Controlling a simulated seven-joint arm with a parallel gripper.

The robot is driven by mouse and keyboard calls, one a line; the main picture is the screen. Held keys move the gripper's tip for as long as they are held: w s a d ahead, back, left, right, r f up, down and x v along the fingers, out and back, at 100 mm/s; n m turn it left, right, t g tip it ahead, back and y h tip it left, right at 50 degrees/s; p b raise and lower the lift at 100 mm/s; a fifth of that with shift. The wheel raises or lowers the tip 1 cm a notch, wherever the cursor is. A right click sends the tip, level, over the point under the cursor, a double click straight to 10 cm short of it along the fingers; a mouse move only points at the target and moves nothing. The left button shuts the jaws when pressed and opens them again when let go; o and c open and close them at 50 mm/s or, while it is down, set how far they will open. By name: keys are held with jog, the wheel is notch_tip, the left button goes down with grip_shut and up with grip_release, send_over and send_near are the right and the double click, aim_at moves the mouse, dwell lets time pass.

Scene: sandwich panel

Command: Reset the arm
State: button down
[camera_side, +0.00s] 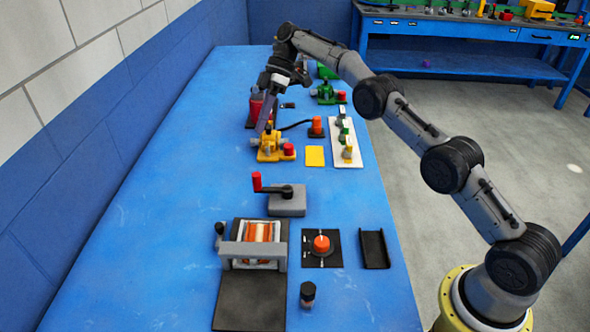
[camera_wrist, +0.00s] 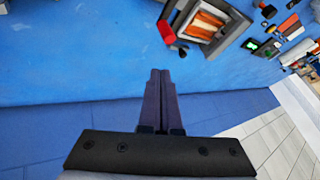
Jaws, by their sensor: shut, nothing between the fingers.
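A red device (camera_side: 257,108) is close behind the fingers. Nearer stand a grey box with a red-handled crank (camera_side: 287,201), a press-like fixture (camera_side: 253,245), an orange button (camera_side: 321,244) and a black tray (camera_side: 374,249). A blue brick wall (camera_side: 100,130) borders the left. The table's left strip is clear.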

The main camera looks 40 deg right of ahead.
jog(key=s+a+r+t, duration=0.1)
jog(key=s+r, duration=0.3)
jog(key=r, duration=0.3)
jog(key=s+a+r+t+h, duration=0.1)
jog(key=s+r, duration=0.3)
jog(key=r, duration=0.4)
jog(key=s+a+r, duration=0.1)
jog(key=s+r, duration=0.3)
jog(key=r, duration=0.3)
jog(key=s+r+m+t+h, duration=0.15)
jog(key=s+r, duration=0.25)
jog(key=s, duration=0.5)
jog(key=s+d+f+m+t+h, duration=0.1)
jog(key=s+f+m, duration=0.1)
jog(key=s, duration=0.5)
jog(key=s+d+f+m+t+h, duration=0.1)
jog(key=s+f+m, duration=0.1)
jog(key=s, duration=0.6)
jog(key=s+d+f+m+h, duration=0.1)
jog(key=s+d+f+m, duration=0.1)
jog(key=f, duration=0.5)
jog(key=s+d+f+m+t+h, duration=0.1)
jog(key=s+d+f+m, duration=0.1)
jog(key=s+f+m, duration=0.3)
notch_tip(320, 180, down, 2)
jog(key=shift+s+f, duration=0.15)
jog(key=shift+s, duration=0.4)
